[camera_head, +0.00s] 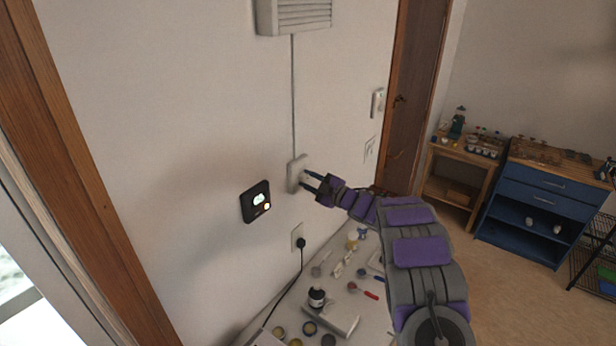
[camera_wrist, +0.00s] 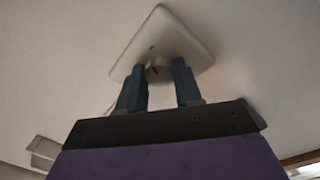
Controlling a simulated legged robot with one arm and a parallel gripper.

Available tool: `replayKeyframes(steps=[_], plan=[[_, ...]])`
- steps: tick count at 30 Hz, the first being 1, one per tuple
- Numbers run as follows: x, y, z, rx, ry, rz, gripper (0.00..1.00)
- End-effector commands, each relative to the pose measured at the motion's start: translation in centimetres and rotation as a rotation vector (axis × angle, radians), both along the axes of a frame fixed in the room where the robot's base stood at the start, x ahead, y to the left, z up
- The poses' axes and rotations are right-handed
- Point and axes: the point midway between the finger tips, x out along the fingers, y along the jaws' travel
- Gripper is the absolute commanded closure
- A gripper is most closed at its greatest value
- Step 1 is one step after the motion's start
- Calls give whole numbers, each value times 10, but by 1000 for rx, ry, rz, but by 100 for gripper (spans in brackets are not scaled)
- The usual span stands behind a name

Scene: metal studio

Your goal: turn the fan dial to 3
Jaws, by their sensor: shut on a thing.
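The fan dial's pale square plate (camera_head: 295,173) is on the white wall, below a vertical cord. In the wrist view the plate (camera_wrist: 165,35) is straight ahead. A small knob (camera_wrist: 153,71) with a reddish-brown mark shows in its middle, partly hidden between the fingers. My gripper (camera_head: 312,182) is at the plate from the right. In the wrist view my gripper (camera_wrist: 159,68) has one dark finger on each side of the knob and is shut on it. Any numbers on the dial are too small to read.
A vent unit (camera_head: 296,14) is at the cord's top. A black thermostat-like panel (camera_head: 256,201) is on the wall left of the dial. An outlet with a black plug (camera_head: 299,240) is below. A cluttered white tabletop (camera_head: 345,283) is under my arm.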

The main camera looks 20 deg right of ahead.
Motion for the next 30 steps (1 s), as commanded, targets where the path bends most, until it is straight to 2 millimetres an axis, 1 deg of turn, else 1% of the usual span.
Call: replayKeyframes(steps=[1,9,22,23,30], plan=[[-1,-2,-5,16,23,-5,96],[-1,-2,-7,65,55,-6,96],[-1,0,-8,69,60,-5,96],[-1,0,-8,68,61,-4,63],[-1,2,-4,67,53,-2,40]])
